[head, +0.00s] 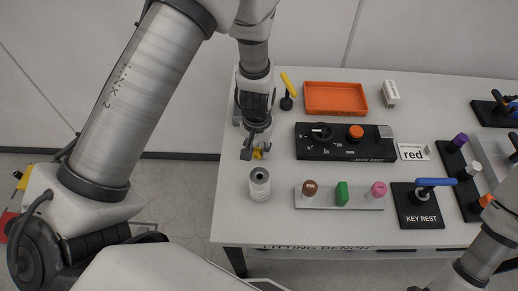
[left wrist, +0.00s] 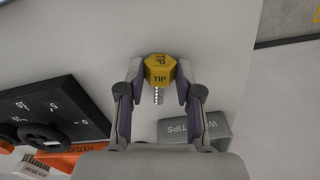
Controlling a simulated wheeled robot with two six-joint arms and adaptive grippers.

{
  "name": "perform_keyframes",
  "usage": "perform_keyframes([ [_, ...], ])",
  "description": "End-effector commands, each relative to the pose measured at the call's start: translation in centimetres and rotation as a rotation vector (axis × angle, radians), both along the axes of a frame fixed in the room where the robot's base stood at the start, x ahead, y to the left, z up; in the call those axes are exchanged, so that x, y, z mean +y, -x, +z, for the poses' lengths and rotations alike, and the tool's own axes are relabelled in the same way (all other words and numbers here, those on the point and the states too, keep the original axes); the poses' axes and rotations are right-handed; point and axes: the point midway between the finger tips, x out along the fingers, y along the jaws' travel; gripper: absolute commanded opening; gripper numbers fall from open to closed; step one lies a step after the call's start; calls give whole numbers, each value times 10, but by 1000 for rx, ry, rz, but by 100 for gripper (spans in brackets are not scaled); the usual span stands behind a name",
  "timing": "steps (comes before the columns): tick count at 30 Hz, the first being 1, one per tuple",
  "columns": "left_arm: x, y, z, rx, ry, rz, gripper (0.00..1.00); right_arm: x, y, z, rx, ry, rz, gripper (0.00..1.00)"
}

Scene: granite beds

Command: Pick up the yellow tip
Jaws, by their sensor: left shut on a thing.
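The yellow tip (left wrist: 157,70) is a hexagonal head marked TIP with a silver threaded shank. My left gripper (left wrist: 158,78) is shut on it, one finger on each side of the head. I cannot tell how far the tip is above the table. My right gripper is out of view; only part of its arm shows at the lower right.
A grey block marked TIPS (left wrist: 195,131) is close by in the wrist view. A grey cylinder (head: 260,184) stands in front of the gripper. A black panel (head: 312,151), an orange tray (head: 336,98) and a rack with several coloured pieces (head: 326,201) are to the right.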

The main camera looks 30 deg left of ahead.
Motion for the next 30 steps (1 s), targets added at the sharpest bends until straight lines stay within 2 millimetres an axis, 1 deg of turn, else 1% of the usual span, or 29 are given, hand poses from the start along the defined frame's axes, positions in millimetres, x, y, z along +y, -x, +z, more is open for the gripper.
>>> perform_keyframes([
  [4,0,0,1,0,0,0,0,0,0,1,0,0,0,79],
  [14,0,0,13,0,0,0,0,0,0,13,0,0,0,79],
  [20,0,0,17,0,0,0,0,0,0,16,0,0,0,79],
  [30,0,0,50,0,0,0,0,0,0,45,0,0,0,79],
])
